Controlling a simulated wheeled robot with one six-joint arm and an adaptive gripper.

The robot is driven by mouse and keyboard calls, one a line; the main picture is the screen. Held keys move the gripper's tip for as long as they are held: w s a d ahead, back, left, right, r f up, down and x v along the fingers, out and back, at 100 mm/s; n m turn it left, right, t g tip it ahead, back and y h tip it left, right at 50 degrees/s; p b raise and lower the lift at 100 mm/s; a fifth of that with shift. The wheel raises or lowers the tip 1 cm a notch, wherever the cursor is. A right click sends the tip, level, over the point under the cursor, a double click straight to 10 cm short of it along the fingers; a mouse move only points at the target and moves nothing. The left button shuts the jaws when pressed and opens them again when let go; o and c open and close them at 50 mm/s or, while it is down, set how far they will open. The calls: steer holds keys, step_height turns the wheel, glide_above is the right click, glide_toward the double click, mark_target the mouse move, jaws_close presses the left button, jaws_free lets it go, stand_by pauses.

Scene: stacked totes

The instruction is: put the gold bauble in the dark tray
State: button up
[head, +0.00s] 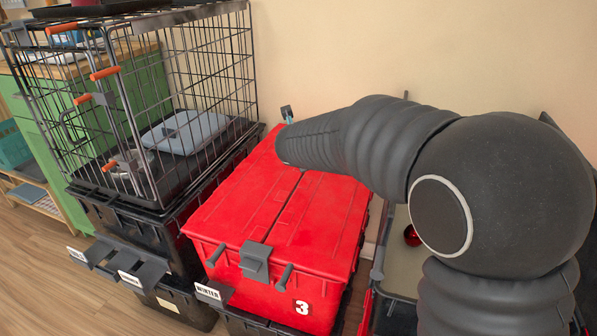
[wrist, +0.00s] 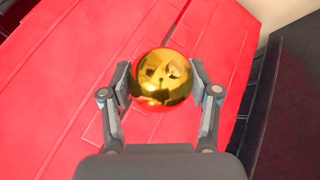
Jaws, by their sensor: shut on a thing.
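The gold bauble (wrist: 163,78) is a shiny ball between the two fingers of my gripper (wrist: 163,85) in the wrist view. My gripper is shut on it, with a finger on each side, above the red lid. I cannot tell how far above the lid it is. In the head view my arm hides the bauble, and only a small part of my gripper (head: 287,113) shows past the arm, at the far end of the red tote. A dark tray (head: 105,9) shows at the top edge, on the wire cage, partly cut off.
The red tote (head: 270,215) stands in the middle, its lid bare. At right, partly behind my arm, an open container (head: 400,260) holds a red ball (head: 412,236). A wall closes the back.

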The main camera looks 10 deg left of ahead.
steer(key=shift+a+f, duration=0.45)
steer(key=shift+a, duration=0.2)
steer(key=shift+f+b, duration=1.1)
steer(key=shift+f, duration=0.85)
steer(key=shift+f, duration=0.2)
steer(key=o, duration=1)
